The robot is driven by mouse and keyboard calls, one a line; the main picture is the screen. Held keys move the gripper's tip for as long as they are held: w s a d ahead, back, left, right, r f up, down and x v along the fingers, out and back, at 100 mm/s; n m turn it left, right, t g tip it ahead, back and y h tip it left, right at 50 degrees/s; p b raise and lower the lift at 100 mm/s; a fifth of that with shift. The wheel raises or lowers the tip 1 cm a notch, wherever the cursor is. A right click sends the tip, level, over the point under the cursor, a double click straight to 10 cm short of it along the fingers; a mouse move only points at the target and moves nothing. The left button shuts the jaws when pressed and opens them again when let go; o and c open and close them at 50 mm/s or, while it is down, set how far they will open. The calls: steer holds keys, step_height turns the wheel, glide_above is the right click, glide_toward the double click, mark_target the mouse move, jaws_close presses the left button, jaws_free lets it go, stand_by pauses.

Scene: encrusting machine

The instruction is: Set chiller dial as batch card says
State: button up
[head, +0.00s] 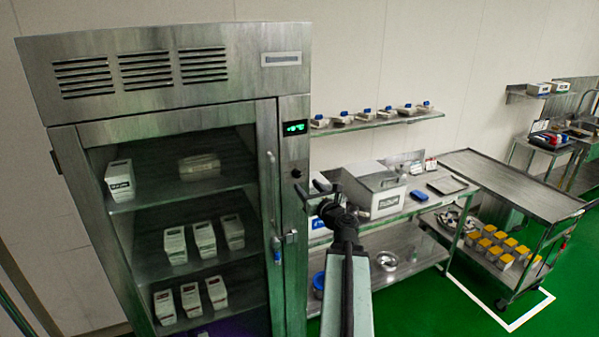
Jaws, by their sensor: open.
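The chiller (160,120) is a tall steel cabinet with a glass door at the left of the head view. Its narrow right-hand panel carries a small display (295,128) with green figures, too small to read. Below the display is a small dark round dial (296,173); its setting cannot be read. My gripper (314,187) is open, with its dark fingers just right of and slightly below the dial in the picture. Whether it touches the panel cannot be told. I cannot pick out the batch card with certainty; no card text is readable.
The chiller door has a long vertical handle (273,200) and a latch (289,237). Right of the chiller are a steel bench with a lidded box (372,190), a wall shelf (375,122) and a trolley (510,190). Green floor lies open at lower right.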

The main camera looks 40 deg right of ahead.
mark_target(298, 175)
steer(key=x, duration=0.7)
steer(key=shift+w+d, duration=0.25)
steer(key=shift+d, duration=0.05)
steer(key=c, duration=1.1)
steer(key=shift+s, duration=0.15)
jaws_close()
